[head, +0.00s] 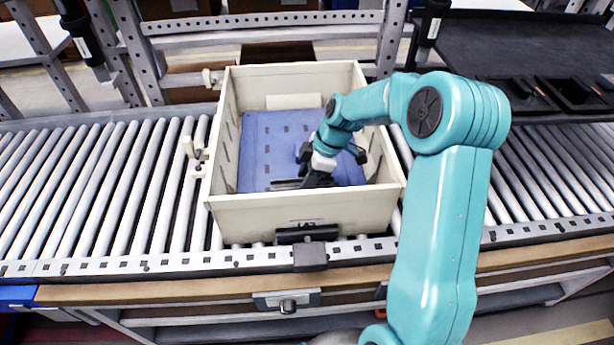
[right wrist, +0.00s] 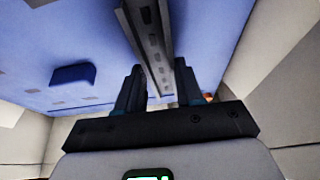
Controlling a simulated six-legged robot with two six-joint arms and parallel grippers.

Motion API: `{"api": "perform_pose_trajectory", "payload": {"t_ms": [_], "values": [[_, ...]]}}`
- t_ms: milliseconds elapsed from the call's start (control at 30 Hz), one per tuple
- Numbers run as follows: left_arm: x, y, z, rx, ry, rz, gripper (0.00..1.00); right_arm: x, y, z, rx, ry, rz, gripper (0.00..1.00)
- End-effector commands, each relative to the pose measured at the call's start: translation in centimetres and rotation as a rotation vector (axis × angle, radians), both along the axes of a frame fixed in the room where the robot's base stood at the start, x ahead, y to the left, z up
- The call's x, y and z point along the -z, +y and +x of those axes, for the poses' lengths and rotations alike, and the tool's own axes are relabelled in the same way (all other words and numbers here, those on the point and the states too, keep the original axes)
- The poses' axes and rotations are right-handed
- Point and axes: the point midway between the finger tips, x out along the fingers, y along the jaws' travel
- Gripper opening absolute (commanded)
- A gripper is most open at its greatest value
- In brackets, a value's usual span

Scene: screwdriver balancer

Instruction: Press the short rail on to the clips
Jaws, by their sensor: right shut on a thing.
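The short rail (right wrist: 155,45) is a grey metal channel with slots along it. In the right wrist view it runs between the two dark fingers of my right gripper (right wrist: 159,88), which is shut on it. In the head view my right gripper (head: 318,178) points down inside the crate, low over the blue panel (head: 262,140). A thin grey rail end (head: 285,184) shows just left of the fingers. A raised blue block (right wrist: 72,74) on the panel stands beside the rail, apart from it. I cannot make out the clips or whether the rail touches them. My left gripper is not in view.
The cream crate (head: 300,212) has walls on all sides around the gripper and sits on a roller conveyor (head: 90,190). A pale roll or block (head: 293,101) lies at its far end. A dark tray table (head: 520,50) stands at the back right. The left rollers are clear.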

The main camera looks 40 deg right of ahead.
Motion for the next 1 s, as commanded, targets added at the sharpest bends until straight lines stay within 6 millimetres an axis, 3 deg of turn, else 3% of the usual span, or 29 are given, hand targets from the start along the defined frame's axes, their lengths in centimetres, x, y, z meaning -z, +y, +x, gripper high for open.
{"api": "perform_pose_trajectory", "payload": {"t_ms": [1000], "values": [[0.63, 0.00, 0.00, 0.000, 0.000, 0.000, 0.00, 0.68, 0.01, -0.02, 0.000, 0.001, 0.000, 0.00]]}}
